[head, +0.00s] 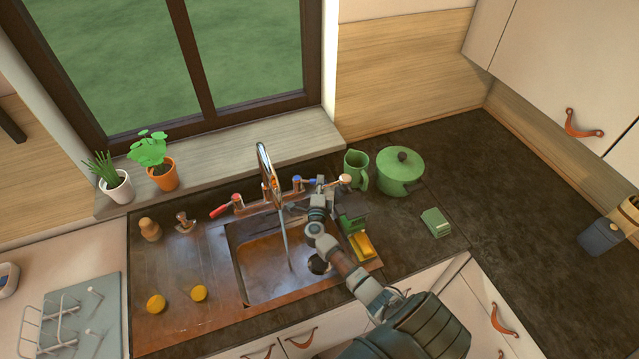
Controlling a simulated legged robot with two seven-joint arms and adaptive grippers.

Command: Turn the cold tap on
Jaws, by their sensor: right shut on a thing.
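The cold tap (297,183), marked blue, stands on the right of the mixer behind the sink. My right gripper (319,186) reaches over the sink from the lower right and is shut at the cold tap's blue lever, which its fingers partly hide. The red hot tap (220,211) is on the left, its lever pointing left. The tall curved spout (264,158) stands between them. A thin pale line runs down from it into the sink basin (262,250); I cannot tell whether it is water or pipe. My left gripper is not in view.
A green jug (356,170) and a green pot (400,172) stand right of the cold tap. A yellow sponge (361,246) lies near my right forearm. Two potted plants (160,174) stand on the sill. The dark worktop (480,175) at right is mostly clear.

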